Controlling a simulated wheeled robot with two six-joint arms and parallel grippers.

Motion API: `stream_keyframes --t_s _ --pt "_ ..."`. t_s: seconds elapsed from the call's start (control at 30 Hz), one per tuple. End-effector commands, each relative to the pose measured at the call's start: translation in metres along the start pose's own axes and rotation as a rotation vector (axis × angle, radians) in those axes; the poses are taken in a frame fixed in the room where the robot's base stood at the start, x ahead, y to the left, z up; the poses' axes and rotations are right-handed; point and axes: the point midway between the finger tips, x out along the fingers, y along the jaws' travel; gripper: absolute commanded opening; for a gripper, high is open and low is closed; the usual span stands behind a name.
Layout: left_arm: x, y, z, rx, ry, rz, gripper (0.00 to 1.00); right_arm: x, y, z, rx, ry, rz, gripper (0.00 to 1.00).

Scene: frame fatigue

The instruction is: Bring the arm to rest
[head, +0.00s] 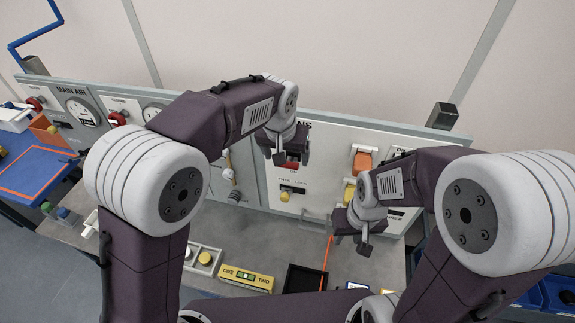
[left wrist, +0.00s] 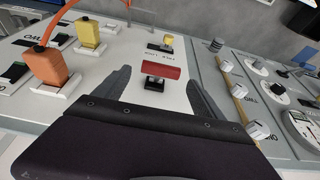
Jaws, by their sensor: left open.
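My left gripper (head: 290,157) hangs in front of the upright control panel, near its middle. In the left wrist view its two fingers (left wrist: 160,92) are spread apart with nothing held between them. A red handle on a black switch (left wrist: 160,70) shows in the gap beyond the fingers; I cannot tell whether a finger touches it. In the head view the red handle (head: 291,165) is partly hidden by the gripper. My right gripper (head: 352,238) is lower and to the right, in front of the panel above the bench; its jaw opening is not clear.
The grey bench (head: 235,232) below holds a yellow ONE/TWO block (head: 246,279) and a black tray (head: 305,279). A blue mat (head: 38,170) lies at the left.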

Motion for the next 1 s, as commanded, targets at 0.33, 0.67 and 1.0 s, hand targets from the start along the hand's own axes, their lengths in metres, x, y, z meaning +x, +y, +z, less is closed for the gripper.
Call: stream_keyframes --t_s 0.33,0.67,1.0 --pt "-0.035 0.0 0.0 -0.001 -0.001 0.0 0.8 0.008 0.0 0.001 0.0 0.0 0.0 0.36" --pt "-0.035 0.0 0.0 -0.001 -0.001 0.0 0.8 0.008 0.0 0.001 0.0 0.0 0.0 0.36" --pt "0.087 -0.095 0.123 -0.141 -0.112 -0.034 0.8 0.083 0.002 0.009 0.0 0.0 0.0 0.36"
